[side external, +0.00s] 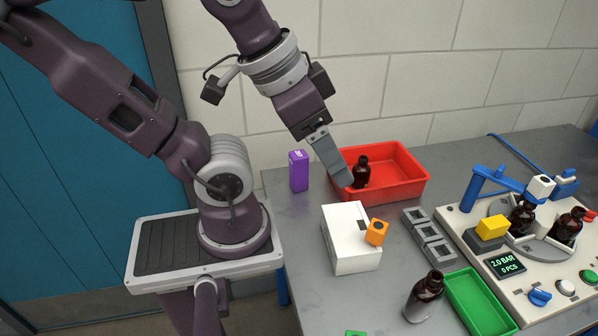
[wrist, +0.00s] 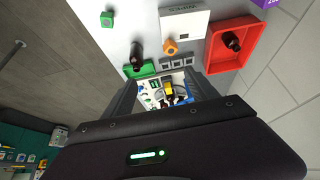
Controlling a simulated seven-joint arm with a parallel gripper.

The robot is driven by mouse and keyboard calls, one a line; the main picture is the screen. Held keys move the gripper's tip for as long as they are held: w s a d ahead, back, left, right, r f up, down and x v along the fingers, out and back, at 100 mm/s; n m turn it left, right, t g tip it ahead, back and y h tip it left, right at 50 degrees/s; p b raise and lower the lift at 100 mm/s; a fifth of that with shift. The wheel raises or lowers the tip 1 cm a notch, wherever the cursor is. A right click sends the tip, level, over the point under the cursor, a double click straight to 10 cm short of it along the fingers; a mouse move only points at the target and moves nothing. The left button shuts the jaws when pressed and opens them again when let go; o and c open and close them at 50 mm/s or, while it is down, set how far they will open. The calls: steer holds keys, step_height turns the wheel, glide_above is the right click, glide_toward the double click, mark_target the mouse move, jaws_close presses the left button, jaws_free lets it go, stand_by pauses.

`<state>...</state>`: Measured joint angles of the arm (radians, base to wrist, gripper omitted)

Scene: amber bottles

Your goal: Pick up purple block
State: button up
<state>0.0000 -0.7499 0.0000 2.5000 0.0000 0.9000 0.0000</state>
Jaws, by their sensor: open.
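The purple block (side external: 299,171) stands upright on the grey table near its back left corner, left of the red tray. In the wrist view only a corner of the purple block (wrist: 266,3) shows at the top right edge. My gripper (side external: 345,182) is over the front left of the red tray, to the right of the purple block and apart from it. Its fingers also show in the wrist view (wrist: 163,88), spread with nothing between them.
The red tray (side external: 408,190) holds a dark bottle (side external: 361,172). A white box (side external: 346,240) and an orange block (side external: 377,232) stand in front. A grey rack (side external: 430,240), a green tray (side external: 481,303), a bottle (side external: 423,297) and a machine (side external: 520,262) are further right.

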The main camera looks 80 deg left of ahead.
steer(key=a+f+m+g+y, duration=0.3)
steer(key=a+f+g+y, duration=0.5)
steer(key=a, duration=0.6)
steer(key=m+y, duration=0.5)
steer(key=m, duration=0.8)
glide_above(301, 176)
step_height(301, 176, down, 14)
steer(key=shift+m+t, duration=0.3)
steer(key=shift+t, duration=0.1)
step_height(301, 176, down, 8)
steer(key=shift+r, duration=0.1)
steer(key=shift+x, duration=0.75)
steer(key=shift+a, duration=0.45)
jaws_close()
